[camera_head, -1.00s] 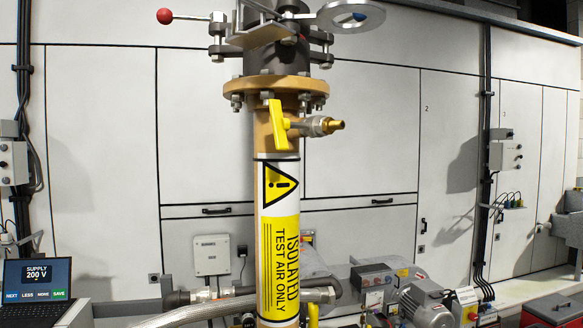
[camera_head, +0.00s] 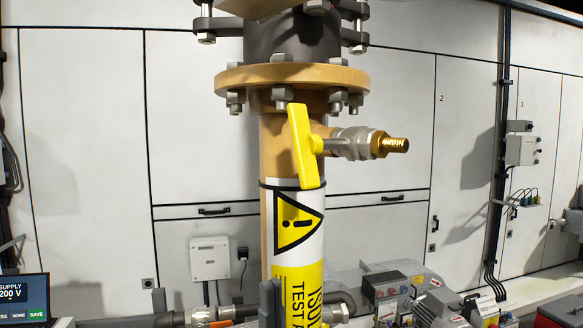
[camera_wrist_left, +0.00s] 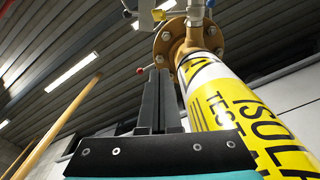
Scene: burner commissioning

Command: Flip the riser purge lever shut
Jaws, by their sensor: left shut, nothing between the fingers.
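The yellow purge lever (camera_head: 304,146) sits on a small side valve (camera_head: 355,143) with a brass outlet, just below the flange of the riser pipe (camera_head: 270,225). The lever stands nearly upright, slightly tilted, across the line of the valve. My left gripper (camera_head: 270,288) shows as a dark shape at the bottom of the head view, in front of the pipe's yellow label and below the lever, apart from it. In the left wrist view its fingers (camera_wrist_left: 153,76) are together and empty, pointing up beside the pipe. My right gripper is not in view.
The bolted flange (camera_head: 290,78) juts out above the lever. A laptop (camera_head: 22,297) stands at lower left. A motor and other equipment (camera_head: 400,290) stand low behind the pipe at right. The space on both sides of the lever's handle looks clear.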

